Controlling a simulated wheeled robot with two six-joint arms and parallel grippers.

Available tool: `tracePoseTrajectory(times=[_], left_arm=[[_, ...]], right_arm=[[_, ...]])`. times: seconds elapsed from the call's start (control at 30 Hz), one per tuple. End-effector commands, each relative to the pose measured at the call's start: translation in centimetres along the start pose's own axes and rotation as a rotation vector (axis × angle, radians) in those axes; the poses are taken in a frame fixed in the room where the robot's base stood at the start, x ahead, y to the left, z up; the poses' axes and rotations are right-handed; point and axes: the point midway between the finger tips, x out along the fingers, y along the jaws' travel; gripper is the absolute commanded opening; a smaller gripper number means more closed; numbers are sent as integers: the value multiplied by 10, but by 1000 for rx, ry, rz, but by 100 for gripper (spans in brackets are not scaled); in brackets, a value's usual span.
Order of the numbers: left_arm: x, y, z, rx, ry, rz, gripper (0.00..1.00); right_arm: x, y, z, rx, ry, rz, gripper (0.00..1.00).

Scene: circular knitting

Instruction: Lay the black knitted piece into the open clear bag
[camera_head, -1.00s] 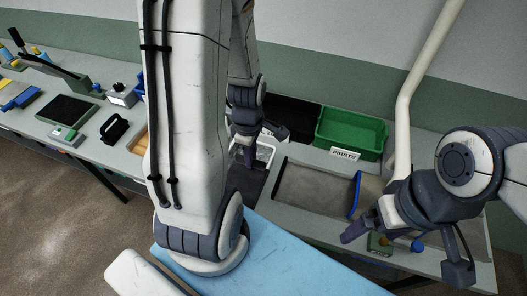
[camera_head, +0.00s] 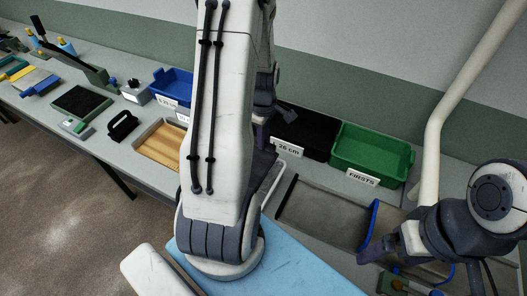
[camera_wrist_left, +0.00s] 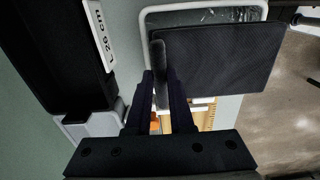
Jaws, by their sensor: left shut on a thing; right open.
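My left gripper (camera_wrist_left: 158,80) is shut on the black knitted piece (camera_wrist_left: 222,58), holding it by one edge. The piece spreads out flat to the right in the left wrist view. It overlaps the white-rimmed frame of the open clear bag (camera_wrist_left: 208,10); most of the bag is hidden under it. I cannot tell whether the piece touches the bag. In the head view my arm covers much of this spot; the dark piece (camera_head: 262,168) and the bag's white rim (camera_head: 274,186) show beside it. My right gripper (camera_head: 378,250) is open and empty at the lower right.
A black bin (camera_head: 308,130) labelled 26 cm and a green bin (camera_head: 372,152) labelled FIRSTS stand behind. A grey tray with a blue edge (camera_head: 325,212) lies to the right. A wooden board (camera_head: 165,147), a blue bin (camera_head: 172,84) and tools are at left. A pale pole rises at right.

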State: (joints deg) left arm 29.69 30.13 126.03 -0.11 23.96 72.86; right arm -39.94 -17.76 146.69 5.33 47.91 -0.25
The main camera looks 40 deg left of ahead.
Motion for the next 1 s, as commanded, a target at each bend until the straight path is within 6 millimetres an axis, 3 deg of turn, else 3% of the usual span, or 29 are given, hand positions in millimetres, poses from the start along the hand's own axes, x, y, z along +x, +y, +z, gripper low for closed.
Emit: tracePoseTrajectory(times=[0.17, 0.4, 1.0], left_arm=[[10, 3, -3, 0, -1, -2, 0], [43, 3, -2, 1, 0, -1, 0], [52, 3, -2, 1, 0, -1, 0]], right_arm=[[8, 1, 0, 1, 0, 0, 93], [38, 3, 2, 6, 0, 0, 93], [43, 3, 2, 7, 1, 0, 93]])
